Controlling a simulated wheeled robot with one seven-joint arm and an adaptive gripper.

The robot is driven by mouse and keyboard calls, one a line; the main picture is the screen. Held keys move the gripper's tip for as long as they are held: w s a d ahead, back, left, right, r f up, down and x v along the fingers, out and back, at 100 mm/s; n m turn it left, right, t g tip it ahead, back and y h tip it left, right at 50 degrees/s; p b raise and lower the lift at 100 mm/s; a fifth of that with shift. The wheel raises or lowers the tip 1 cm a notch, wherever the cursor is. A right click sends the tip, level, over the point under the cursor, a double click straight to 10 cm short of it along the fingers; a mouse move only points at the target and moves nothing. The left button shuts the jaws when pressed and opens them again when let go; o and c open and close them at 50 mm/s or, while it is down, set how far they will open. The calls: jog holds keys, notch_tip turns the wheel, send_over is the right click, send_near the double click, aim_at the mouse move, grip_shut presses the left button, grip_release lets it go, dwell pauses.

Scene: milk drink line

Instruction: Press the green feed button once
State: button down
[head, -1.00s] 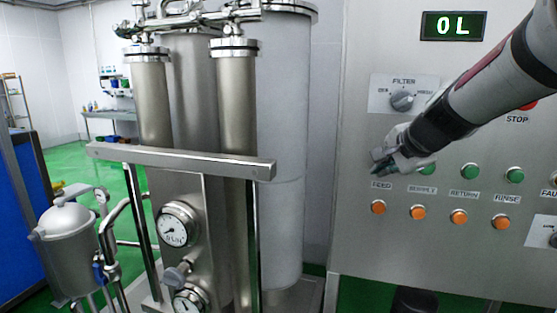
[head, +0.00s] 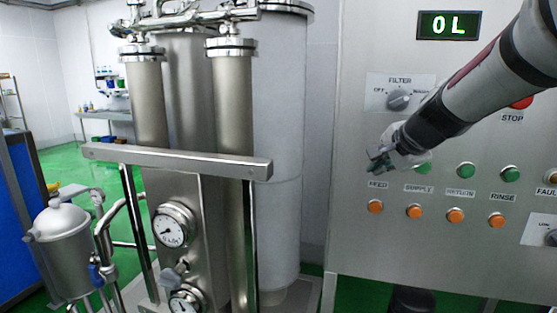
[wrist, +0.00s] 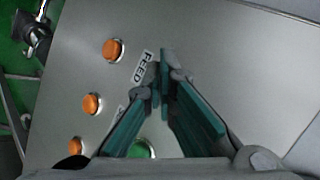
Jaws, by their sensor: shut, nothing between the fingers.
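My gripper (head: 376,164) is shut and empty, with its fingertips at the left end of the green button row on the steel control panel (head: 400,265). The FEED label (head: 378,184) is just below the fingertips, and it also shows in the wrist view (wrist: 141,68). The green feed button is hidden behind my fingers in both views. I cannot tell whether the fingertips touch it. In the wrist view the teal fingers (wrist: 166,70) lie beside the FEED label.
A green button (head: 424,169) shows partly beside my gripper, with more green buttons (head: 466,171) to the right. Orange buttons (head: 375,206) run below. A FILTER knob (head: 399,99) and a red STOP button (head: 522,102) are above. The display (head: 449,25) reads 0 L.

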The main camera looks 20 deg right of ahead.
jog(key=shift+w+d, duration=0.25)
jog(key=shift+w, duration=0.1)
dwell(0.9)
jog(key=shift+s, duration=0.1)
jog(key=shift+s+a, duration=0.45)
jog(key=shift+s, duration=0.15)
dwell(0.3)
jog(key=shift+s+a+p, duration=0.4)
jog(key=shift+s+a, duration=0.35)
jog(key=shift+s, duration=0.3)
jog(key=shift+s+a+p, duration=0.35)
jog(key=shift+s+a, duration=0.35)
jog(key=shift+s, duration=0.35)
